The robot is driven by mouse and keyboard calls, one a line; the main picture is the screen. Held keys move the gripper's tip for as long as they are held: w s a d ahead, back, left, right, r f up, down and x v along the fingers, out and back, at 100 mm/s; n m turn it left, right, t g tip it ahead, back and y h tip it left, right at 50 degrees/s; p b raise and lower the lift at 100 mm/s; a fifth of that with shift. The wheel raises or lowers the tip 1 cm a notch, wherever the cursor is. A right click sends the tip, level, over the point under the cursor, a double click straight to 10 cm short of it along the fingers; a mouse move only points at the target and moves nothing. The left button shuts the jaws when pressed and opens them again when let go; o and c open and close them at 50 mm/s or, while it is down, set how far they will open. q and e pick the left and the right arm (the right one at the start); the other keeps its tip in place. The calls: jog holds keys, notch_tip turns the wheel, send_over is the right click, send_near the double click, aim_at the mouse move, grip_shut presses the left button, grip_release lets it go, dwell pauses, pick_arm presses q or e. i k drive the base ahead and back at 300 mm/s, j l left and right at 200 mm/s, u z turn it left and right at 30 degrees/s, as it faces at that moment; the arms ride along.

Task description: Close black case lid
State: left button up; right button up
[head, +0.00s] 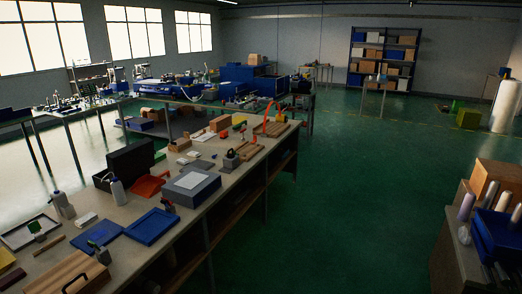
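The black case (130,159) stands on the long workbench at the left of the head view. Its dark lid looks raised, with the upright panel leaning toward the back of the bench. The inside of the case is too dark and small to make out. A spray bottle (118,191) stands close in front of it and hides part of it. Neither of my grippers shows in this view.
The long workbench (135,262) runs from lower left to centre. Near the case are a red dustpan-like piece (150,186), a grey box (192,187) and a blue tray (152,226). Green floor (335,215) to its right is clear. Another cluttered surface stands at far right.

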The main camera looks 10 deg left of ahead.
aim_at(126, 162)
jog(key=i+u, duration=0.75)
jog(key=i+l+u, duration=0.1)
jog(key=i+u, duration=0.3)
jog(key=i+l+u, duration=0.2)
jog(key=u, duration=0.15)
jog(key=i+l, duration=0.25)
jog(key=i, duration=0.2)
jog(key=i+l+u, duration=0.1)
jog(key=i+l, duration=0.15)
jog(key=i, duration=0.15)
jog(key=i+l, duration=0.3)
jog(key=i, duration=0.15)
jog(key=i+l+u, duration=0.1)
jog(key=u, duration=0.35)
jog(key=i+l+u, duration=0.2)
jog(key=u, duration=0.25)
jog(key=i+l+u, duration=0.15)
jog(key=u, duration=0.3)
jog(key=l, duration=0.1)
